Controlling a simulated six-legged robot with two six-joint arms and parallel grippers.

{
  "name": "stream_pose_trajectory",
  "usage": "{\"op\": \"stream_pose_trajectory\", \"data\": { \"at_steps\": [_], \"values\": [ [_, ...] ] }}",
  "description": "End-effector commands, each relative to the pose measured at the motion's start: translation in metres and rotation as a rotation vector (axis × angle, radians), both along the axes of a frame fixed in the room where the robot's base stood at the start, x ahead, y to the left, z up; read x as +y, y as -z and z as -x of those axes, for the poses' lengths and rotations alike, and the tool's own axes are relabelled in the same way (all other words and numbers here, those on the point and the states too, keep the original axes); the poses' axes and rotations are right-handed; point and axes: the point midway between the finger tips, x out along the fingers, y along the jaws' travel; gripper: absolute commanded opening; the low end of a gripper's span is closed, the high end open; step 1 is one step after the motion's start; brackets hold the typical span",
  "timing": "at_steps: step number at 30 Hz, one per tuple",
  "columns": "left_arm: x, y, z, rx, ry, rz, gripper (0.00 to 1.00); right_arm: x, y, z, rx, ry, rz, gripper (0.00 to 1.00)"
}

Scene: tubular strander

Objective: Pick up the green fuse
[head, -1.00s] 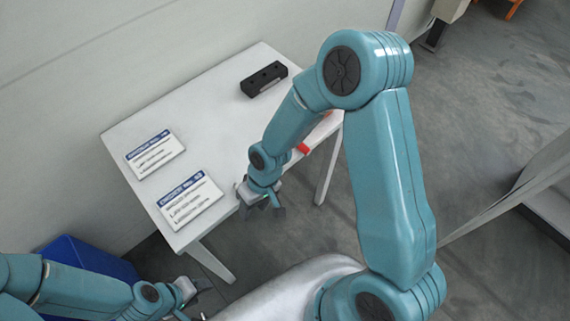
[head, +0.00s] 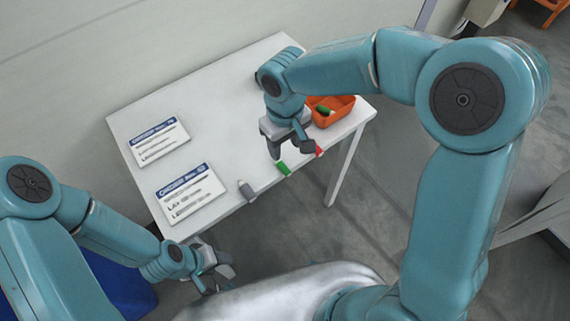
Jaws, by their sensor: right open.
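A small green fuse (head: 284,169) lies near the front edge of the white table. My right gripper (head: 291,152) is open and empty above the table, pointing down, with its fingertips just behind the green fuse in the picture. Another green piece (head: 325,110) lies in the orange bin (head: 341,108). A red piece (head: 319,151) shows beside the right finger, partly hidden by it. My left gripper (head: 216,276) is low in front of the table, its fingers apart and empty.
A grey piece (head: 246,190) lies at the table's front edge, left of the green fuse. Two printed cards (head: 190,195) lie on the table's left part. The table (head: 215,100) is bare behind them. A blue container (head: 125,285) stands on the floor below left.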

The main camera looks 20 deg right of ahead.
Motion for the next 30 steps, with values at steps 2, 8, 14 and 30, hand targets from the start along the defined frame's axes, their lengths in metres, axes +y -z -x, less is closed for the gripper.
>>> {"op": "stream_pose_trajectory", "data": {
  "at_steps": [2, 8, 14, 30],
  "values": [
    [0.0, 0.0, 0.0, 0.0, 0.0, 0.0, 0.49, -0.001, 0.021, 0.0, 0.006, -0.001, 0.002, 0.5],
    [0.0, -0.001, 0.0, 0.0, 0.0, 0.0, 0.49, -0.001, 0.053, -0.001, 0.003, 0.001, 0.0, 0.5],
    [0.0, -0.004, 0.0, 0.0, 0.0, 0.0, 0.49, -0.003, 0.068, -0.002, 0.004, 0.003, 0.0, 0.5],
    [0.0, -0.008, 0.0, 0.0, 0.0, 0.0, 0.49, -0.005, 0.111, -0.005, -0.001, 0.004, -0.001, 0.5]
  ]
}}
